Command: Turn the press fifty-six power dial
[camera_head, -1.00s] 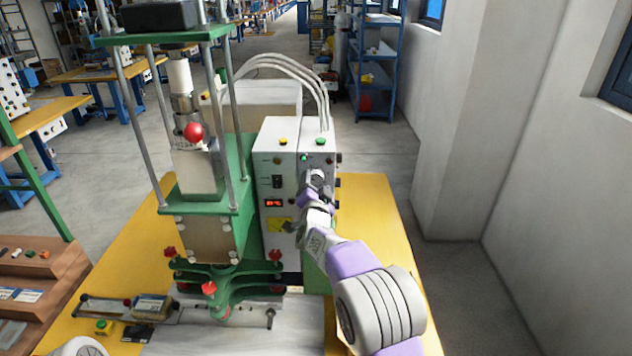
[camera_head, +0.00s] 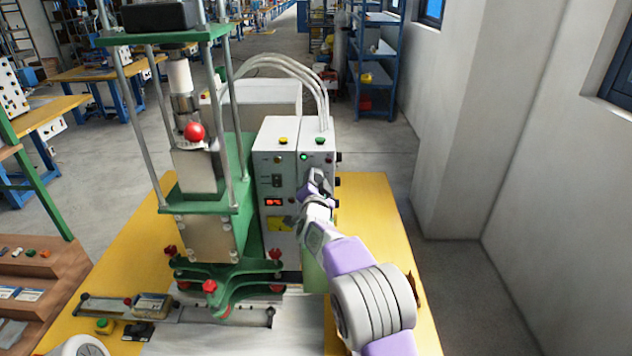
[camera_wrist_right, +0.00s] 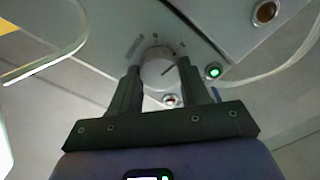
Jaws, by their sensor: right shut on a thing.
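The power dial (camera_wrist_right: 158,68) is a round pale knob with a dark pointer line, on the grey front of the control box. In the right wrist view my right gripper (camera_wrist_right: 160,78) has one finger on each side of the dial and is shut on it. In the head view the right gripper (camera_head: 314,186) is at the front of the right part of the press's control box (camera_head: 284,172), and the gripper hides the dial there. My left gripper is out of view.
The green press frame (camera_head: 238,165) with a red ball knob (camera_head: 194,131) stands left of the control box. A lit green light (camera_wrist_right: 213,71) is near the dial. The yellow table (camera_head: 372,215) is bare to the right. Cables arch above the box.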

